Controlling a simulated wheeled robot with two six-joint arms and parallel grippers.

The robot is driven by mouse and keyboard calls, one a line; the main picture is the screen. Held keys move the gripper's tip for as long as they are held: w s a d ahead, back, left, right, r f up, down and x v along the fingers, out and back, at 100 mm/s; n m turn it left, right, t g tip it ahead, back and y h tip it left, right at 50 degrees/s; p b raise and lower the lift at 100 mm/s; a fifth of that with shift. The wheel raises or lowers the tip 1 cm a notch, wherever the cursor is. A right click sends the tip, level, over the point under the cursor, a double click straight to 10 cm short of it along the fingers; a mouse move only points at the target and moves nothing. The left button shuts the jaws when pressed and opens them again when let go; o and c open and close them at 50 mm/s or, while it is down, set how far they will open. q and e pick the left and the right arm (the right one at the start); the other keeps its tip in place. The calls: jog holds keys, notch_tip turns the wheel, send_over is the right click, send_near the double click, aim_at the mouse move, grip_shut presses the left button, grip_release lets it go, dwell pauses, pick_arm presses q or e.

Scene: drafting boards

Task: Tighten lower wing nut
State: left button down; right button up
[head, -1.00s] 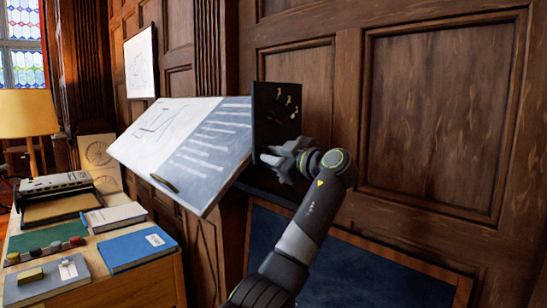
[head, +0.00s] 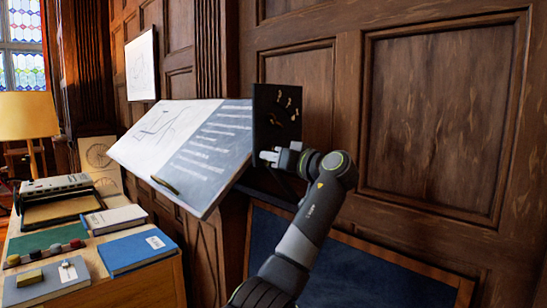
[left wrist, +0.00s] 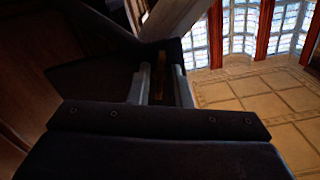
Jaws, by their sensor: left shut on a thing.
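The drafting board (head: 215,150) is tilted, with a dark side plate (head: 264,125) at its right end. Several small brass pieces (head: 292,103) show on the upper part of that plate. My left gripper (head: 267,156) is at the plate's lower part, its fingers pointing left toward it. In the left wrist view, my left gripper (left wrist: 160,85) is shut on a brass-coloured piece, seemingly the lower wing nut (left wrist: 158,70), between its two grey fingers. The nut is hidden in the head view. My right gripper is out of view.
A pencil (head: 165,184) lies on the board's lower edge. The panelled wall (head: 440,120) stands close behind my left arm.

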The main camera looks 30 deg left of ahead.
pick_arm(q)
jog(key=shift+r+m+p, duration=0.15)
jog(key=shift+m+p, duration=2.6)
jog(key=shift+m, duration=4.15)
jog(key=c, duration=1.3)
grip_release()
jog(key=shift+c, duration=0.2)
jog(key=b+v, duration=0.5)
jog(key=v, duration=1.2)
jog(key=shift+s+d+b, duration=0.15)
jog(key=shift+d+b, duration=0.1)
jog(key=shift+b, duration=0.05)
